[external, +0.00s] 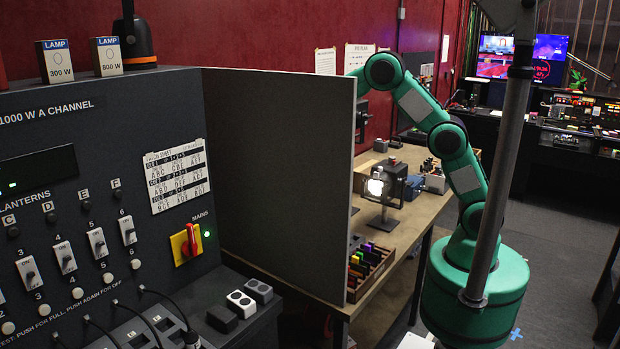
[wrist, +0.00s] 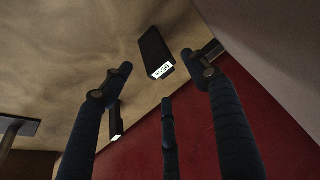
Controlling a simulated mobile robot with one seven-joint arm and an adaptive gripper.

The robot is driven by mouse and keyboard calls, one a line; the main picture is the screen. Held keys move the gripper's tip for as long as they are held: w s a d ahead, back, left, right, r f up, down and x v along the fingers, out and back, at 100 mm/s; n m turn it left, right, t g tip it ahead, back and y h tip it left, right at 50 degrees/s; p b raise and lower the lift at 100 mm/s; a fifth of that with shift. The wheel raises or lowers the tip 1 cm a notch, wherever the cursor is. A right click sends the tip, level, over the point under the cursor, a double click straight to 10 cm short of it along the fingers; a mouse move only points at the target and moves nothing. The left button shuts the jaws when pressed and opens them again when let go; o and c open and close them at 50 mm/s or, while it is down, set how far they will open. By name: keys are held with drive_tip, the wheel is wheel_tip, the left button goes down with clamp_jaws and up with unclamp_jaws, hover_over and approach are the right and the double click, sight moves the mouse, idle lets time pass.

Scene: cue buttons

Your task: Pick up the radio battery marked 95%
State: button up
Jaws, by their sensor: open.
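In the wrist view a black block-shaped battery (wrist: 154,48) lies on the tan bench top, with a white label at its near end. The label is upside down and looks like 95%, but it is small. My gripper (wrist: 156,64) has its fingers spread around the space in front of this battery, with nothing held. A second dark block with a white label (wrist: 116,128) is partly hidden by the left finger. Another dark block (wrist: 210,49) is partly behind the right finger. In the external view my gripper is hidden behind the grey partition.
The tall grey partition (external: 285,165) stands between the console (external: 110,190) and the wooden bench (external: 400,222). A lit lamp (external: 375,187) and a tray of coloured pieces (external: 368,268) are on the bench. A red wall (wrist: 215,140) lies close along the bench in the wrist view.

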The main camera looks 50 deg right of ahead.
drive_tip(key=shift+w+f, duration=0.1)
drive_tip(key=shift+f, duration=0.1)
idle(0.3)
drive_tip(key=shift+x, duration=2.45)
drive_tip(key=shift+w+a, duration=0.1)
drive_tip(key=shift+c, duration=0.6)
drive_tip(key=c, duration=1.2)
